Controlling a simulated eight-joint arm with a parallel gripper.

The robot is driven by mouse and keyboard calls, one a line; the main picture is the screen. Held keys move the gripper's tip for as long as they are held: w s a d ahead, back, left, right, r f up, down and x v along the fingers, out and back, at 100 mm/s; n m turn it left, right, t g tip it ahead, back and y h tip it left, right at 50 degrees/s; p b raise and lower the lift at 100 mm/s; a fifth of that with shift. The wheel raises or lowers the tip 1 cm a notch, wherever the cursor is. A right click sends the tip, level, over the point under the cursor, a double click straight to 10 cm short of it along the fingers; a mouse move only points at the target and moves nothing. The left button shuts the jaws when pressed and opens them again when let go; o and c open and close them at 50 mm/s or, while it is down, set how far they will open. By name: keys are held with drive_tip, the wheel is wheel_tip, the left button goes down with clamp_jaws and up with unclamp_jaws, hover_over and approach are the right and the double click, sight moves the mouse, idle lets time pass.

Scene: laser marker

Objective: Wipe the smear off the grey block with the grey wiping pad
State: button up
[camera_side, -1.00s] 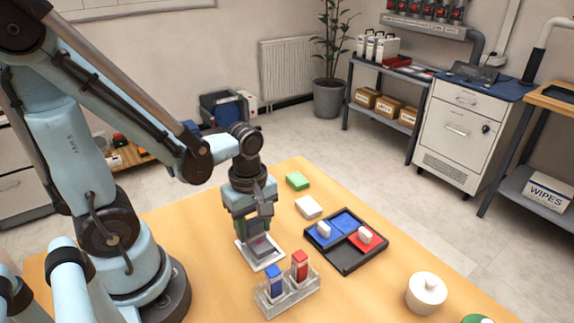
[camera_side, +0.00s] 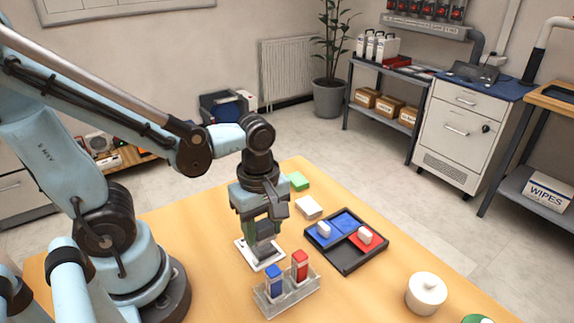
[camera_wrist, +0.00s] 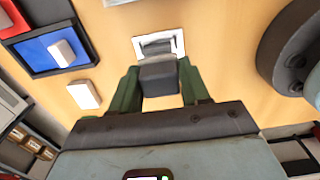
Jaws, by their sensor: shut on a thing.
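My gripper (camera_side: 265,229) points down over the table and is shut on the grey wiping pad (camera_wrist: 158,80), which sits between its green fingers in the wrist view. The grey block (camera_wrist: 157,46) is on a white square plate (camera_side: 244,254). The pad is low over the block and covers part of it in both views; I cannot tell whether they touch. The smear does not show clearly now; the pad and fingers hide part of the block's top.
A clear rack (camera_side: 291,297) with a blue and a red marker stands close in front of the plate. A dark tray (camera_side: 351,263) with blue and red sections lies to the right. A white block (camera_side: 308,207) and a green block (camera_side: 298,181) lie behind. A white lidded pot (camera_side: 426,293) stands front right.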

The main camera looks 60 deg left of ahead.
sight(265, 238)
drive_tip(key=shift+r, duration=2.55)
drive_tip(key=shift+w+d+f, duration=0.1)
drive_tip(key=shift+w+d, duration=0.05)
drive_tip(key=shift+f, duration=4)
drive_tip(key=shift+w+a+f, duration=0.1)
drive_tip(key=shift+a, duration=0.25)
drive_tip(key=shift+c, duration=0.5)
drive_tip(key=shift+a, duration=2.3)
drive_tip(key=shift+d, duration=2.75)
wheel_tip(265, 238, up, 2)
drive_tip(key=shift+a+r, duration=0.1)
drive_tip(key=shift+r, duration=3)
